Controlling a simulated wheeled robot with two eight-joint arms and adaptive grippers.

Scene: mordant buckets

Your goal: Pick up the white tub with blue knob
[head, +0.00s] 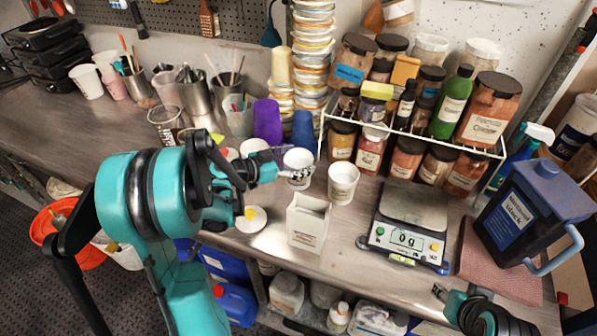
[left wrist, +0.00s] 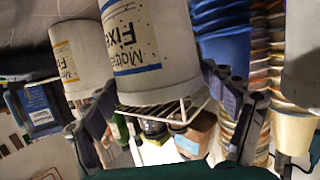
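A white tub (head: 299,158) stands on the bench just right of my left gripper (head: 282,174). In the left wrist view the near white tub (left wrist: 150,45) carries a white label with blue bands and "Fix" lettering; I see no blue knob on it. The left gripper's spread fingers (left wrist: 168,112) are on either side of this tub, with a small gap at the right finger; contact at the left finger is unclear. A second white tub (head: 343,184) with a yellow-edged label stands to the right, also in the wrist view (left wrist: 82,55). My right gripper (head: 440,292) shows only partly at bottom right.
A white square container (head: 308,222) stands in front of the tubs. A scale (head: 408,225) and a dark blue jug (head: 530,212) are to the right. A wire rack (head: 410,135) with jars stands behind. Purple (head: 268,122) and blue cups (head: 304,128) crowd the back left.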

